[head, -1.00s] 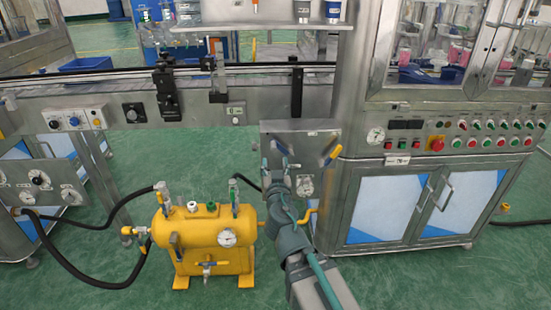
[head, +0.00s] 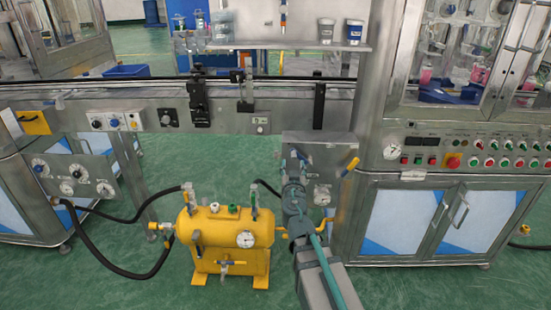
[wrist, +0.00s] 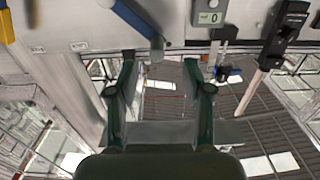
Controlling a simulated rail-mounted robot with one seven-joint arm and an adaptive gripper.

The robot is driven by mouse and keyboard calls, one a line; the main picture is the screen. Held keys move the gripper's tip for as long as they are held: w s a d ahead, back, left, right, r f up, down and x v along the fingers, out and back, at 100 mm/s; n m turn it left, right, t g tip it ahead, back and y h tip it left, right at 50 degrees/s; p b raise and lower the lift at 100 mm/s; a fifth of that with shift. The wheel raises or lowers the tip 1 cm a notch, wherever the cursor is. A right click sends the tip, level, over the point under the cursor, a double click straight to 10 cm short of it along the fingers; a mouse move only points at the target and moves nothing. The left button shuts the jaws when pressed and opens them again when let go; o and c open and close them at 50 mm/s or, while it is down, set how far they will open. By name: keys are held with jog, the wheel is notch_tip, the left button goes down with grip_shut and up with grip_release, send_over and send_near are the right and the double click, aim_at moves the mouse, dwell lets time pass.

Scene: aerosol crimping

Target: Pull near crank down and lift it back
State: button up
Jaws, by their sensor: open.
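The steel valve panel (head: 325,153) hangs under the conveyor, left of the control cabinet. A crank with a blue and yellow handle (head: 350,167) is at its right edge; a blue and yellow handle also shows in the wrist view (wrist: 5,24). A second, blue-grey crank (wrist: 134,17) shows at the wrist view's top, its rounded end just beyond my fingertips. My gripper (head: 294,160) is in front of the panel's left part and hides that crank in the head view. In the wrist view my gripper (wrist: 160,66) is open with empty space between its fingers; contact with the crank cannot be told.
A yellow pressure tank (head: 222,228) with a gauge and black hoses stands on the floor left of my arm. The conveyor (head: 150,98) runs above. The control cabinet (head: 440,215) stands close on the right. A counter box (wrist: 208,14) is near my fingers.

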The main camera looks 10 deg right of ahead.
aim_at(294, 159)
jog(key=shift+w+d, duration=0.3)
jog(key=shift+w, duration=0.65)
jog(key=shift+w+d+p, duration=0.15)
jog(key=shift+w+p, duration=0.15)
jog(key=shift+w, duration=0.5)
jog(key=shift+w+d+p, duration=0.15)
jog(key=shift+w+p, duration=0.15)
jog(key=shift+w, duration=0.5)
jog(key=shift+f, duration=0.1)
grip_shut()
